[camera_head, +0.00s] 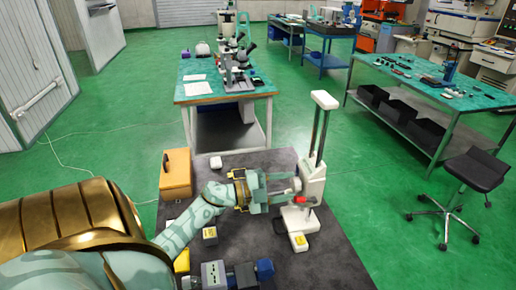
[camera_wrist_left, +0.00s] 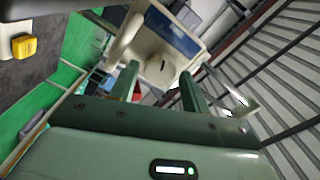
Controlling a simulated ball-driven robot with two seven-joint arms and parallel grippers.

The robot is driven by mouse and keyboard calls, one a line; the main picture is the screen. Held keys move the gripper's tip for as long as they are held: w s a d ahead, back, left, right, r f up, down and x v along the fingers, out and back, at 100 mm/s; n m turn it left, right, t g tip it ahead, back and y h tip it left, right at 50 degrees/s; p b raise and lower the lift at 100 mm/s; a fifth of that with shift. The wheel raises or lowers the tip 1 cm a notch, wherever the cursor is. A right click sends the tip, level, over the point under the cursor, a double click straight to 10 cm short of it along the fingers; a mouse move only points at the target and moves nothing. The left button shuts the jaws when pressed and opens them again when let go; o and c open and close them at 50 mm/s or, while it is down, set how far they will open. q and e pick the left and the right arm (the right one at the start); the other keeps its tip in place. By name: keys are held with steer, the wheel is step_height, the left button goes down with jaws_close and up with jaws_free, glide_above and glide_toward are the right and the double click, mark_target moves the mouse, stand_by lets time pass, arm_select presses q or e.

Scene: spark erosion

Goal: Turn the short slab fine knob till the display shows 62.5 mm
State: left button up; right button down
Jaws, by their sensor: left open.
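A white measuring stand (camera_head: 313,185) with a tall dark column stands on the dark table mat. A red part (camera_head: 300,200) shows low on its front. My left gripper (camera_head: 292,187) reaches in from the left and is open, its fingers close to the stand's body. In the left wrist view the two green fingers (camera_wrist_left: 161,85) are apart, with the cream-coloured stand body (camera_wrist_left: 158,68) beyond them and a dark blue panel (camera_wrist_left: 172,28) above. I cannot make out the short slab fine knob, nor any display reading. Whether the fingers touch the stand cannot be told.
An orange-brown box (camera_head: 176,174) and a small white item (camera_head: 216,162) lie on the mat's far left. A yellow-topped block (camera_head: 210,235) and a grey-blue device (camera_head: 240,274) are nearer. The mat (camera_head: 335,255) is clear at the near right.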

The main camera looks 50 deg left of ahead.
arm_select(q)
steer(key=b+v, duration=0.2)
steer(key=v, duration=1.2)
steer(key=shift+s+a, duration=0.15)
steer(key=shift+s, duration=0.15)
